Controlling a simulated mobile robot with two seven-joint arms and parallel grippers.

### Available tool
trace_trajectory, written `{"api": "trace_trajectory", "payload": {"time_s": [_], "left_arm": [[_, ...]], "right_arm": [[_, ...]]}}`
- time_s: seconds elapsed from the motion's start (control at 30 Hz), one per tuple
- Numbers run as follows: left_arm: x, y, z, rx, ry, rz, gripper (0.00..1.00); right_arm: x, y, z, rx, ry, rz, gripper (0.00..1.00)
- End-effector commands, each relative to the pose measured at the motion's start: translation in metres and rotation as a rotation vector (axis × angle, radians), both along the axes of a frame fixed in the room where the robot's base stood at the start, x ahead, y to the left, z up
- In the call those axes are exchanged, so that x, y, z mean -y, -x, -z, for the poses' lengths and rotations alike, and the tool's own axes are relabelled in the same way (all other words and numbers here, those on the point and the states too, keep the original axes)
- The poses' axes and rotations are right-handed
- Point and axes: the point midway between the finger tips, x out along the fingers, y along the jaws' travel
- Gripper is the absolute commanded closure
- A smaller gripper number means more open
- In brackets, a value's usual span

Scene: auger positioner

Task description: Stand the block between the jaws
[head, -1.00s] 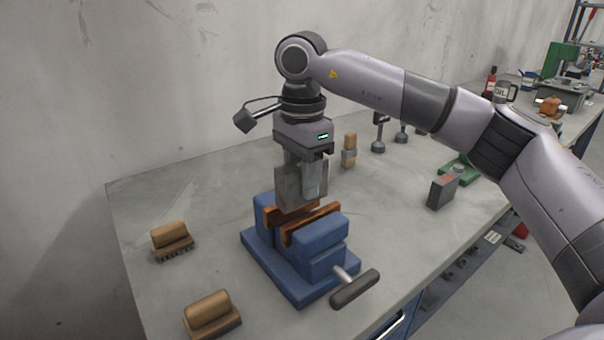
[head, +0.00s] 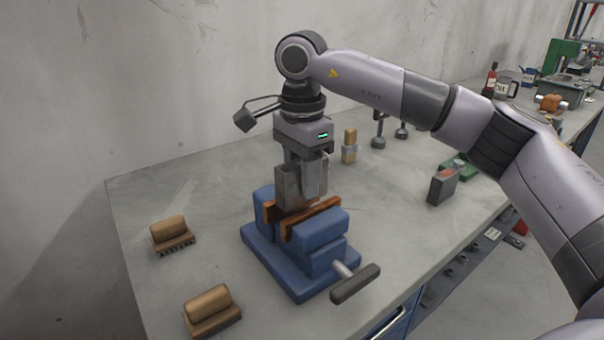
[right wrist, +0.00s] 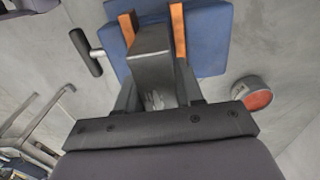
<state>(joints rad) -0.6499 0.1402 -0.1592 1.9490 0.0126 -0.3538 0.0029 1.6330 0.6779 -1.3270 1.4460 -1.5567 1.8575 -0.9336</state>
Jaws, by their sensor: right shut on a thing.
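The grey metal block (head: 290,188) is upright in my right gripper (head: 303,176), whose fingers are shut on it. The blue vise (head: 268,258) stands on the bench directly below. Its two orange-brown jaw strips (head: 318,217) lie either side of the block's lower end. The front jaw hides the block's bottom edge, so I cannot tell whether it rests on anything. In the right wrist view the block (right wrist: 150,45) sits between the two strips, close to the left strip (right wrist: 128,28), with a small gap to the right strip (right wrist: 178,32). My left gripper is not in view.
The vise handle (head: 355,284) sticks out toward the bench's front edge. Two wooden brushes (head: 172,232) (head: 210,308) lie left of the vise. A dark box (head: 441,188) stands to the right. A red-topped round thing (right wrist: 254,94) shows in the right wrist view.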

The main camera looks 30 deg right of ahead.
Motion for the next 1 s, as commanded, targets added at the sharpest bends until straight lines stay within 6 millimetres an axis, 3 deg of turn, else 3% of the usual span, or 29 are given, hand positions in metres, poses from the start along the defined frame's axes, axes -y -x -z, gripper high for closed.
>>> {"api": "trace_trajectory", "payload": {"time_s": [0.8, 0.83, 0.9, 1.0], "left_arm": [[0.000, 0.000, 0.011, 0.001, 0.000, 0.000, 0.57], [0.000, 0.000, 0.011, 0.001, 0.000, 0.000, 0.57], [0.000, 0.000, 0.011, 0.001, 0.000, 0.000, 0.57], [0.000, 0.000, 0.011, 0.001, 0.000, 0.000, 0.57]], "right_arm": [[0.000, -0.001, 0.017, 0.008, -0.003, 0.000, 1.00], [0.000, -0.001, 0.016, 0.009, -0.003, 0.000, 0.57], [0.000, -0.001, 0.016, 0.007, -0.003, 0.000, 0.34], [0.000, 0.000, 0.017, 0.005, -0.002, 0.000, 0.34]]}}
